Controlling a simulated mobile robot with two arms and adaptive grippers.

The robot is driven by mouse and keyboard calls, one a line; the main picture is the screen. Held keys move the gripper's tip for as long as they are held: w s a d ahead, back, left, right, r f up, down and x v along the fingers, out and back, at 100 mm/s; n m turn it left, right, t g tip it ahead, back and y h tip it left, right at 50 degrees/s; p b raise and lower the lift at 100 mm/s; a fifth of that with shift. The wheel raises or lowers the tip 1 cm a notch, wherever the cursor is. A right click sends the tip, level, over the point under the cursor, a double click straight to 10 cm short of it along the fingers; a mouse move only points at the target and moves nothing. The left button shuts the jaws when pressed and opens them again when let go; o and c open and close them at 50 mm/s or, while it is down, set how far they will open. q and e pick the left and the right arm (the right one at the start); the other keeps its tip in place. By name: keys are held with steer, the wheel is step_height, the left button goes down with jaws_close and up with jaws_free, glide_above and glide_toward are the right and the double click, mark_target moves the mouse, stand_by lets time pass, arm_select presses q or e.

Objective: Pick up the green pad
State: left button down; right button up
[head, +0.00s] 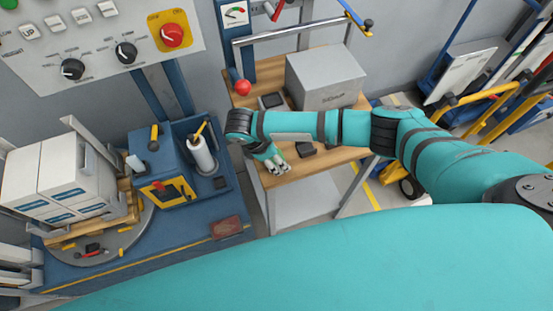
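I cannot make out a green pad in the head view. My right arm reaches in from the right across a wooden-topped table (318,176). My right gripper (277,168) points down over the table's left front part. Its pale fingertips are small and close together, and I cannot tell whether they are open or shut. A small dark block (306,150) lies on the table just right of the gripper. The arm hides part of the tabletop. My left gripper is not in view.
A grey box (325,78) and a dark device (272,101) stand behind my arm. A red ball knob (243,87) is at the table's back left. A blue platform (150,245) on the left holds stacked white boxes (52,178) and a reddish-brown pad (227,227). Carts stand right.

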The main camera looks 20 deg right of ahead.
steer(key=shift+r, duration=0.1)
steer(key=shift+c, duration=0.3)
steer(key=shift+r+b, duration=0.3)
steer(key=shift+r, duration=0.25)
step_height(320, 180, up, 2)
steer(key=shift+w+r+b, duration=0.1)
steer(key=shift+r+b, duration=0.05)
steer(key=shift+b, duration=0.35)
steer(key=s+a+r+b, duration=0.1)
steer(key=s+a, duration=0.9)
steer(key=a, duration=0.2)
steer(key=shift+a+r, duration=0.2)
steer(key=shift+a, duration=0.1)
